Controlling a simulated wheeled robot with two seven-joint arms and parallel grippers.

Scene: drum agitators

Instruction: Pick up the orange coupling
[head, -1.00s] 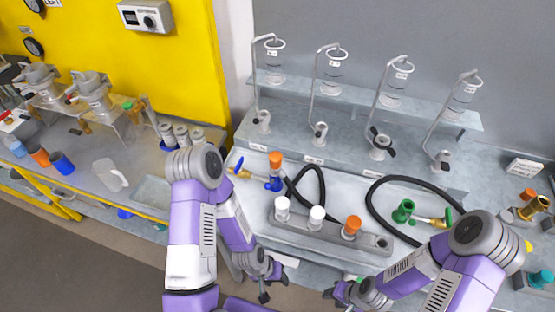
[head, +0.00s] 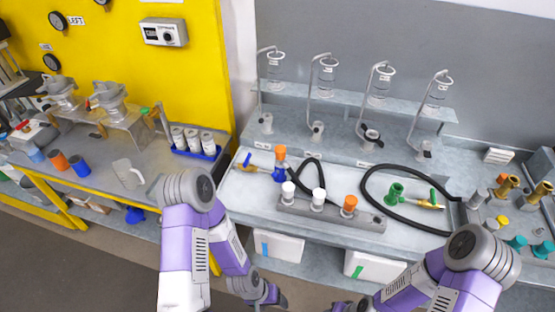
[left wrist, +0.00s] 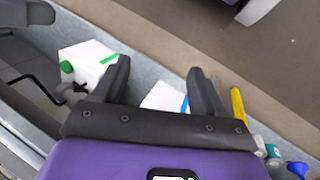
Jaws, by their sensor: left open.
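An orange coupling (head: 349,206) stands upright at the right end of a grey rack (head: 371,222), in line with two white ones (head: 288,191). Another orange piece (head: 280,153) sits on top of a blue fitting (head: 279,173) behind the rack's left end. My left gripper (head: 268,296) is low in front of the bench, apart from both. In the left wrist view it is open (left wrist: 160,78) with nothing between its fingers. My right gripper (head: 356,305) is at the bottom edge of the head view, mostly cut off.
Black hoses (head: 377,201) lie behind the rack, one by a green fitting (head: 394,193). Brass and teal fittings (head: 507,187) stand on the right. White boxes (head: 279,247) sit on the shelf below the bench. A side table (head: 100,150) with cups and a jug is on the left.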

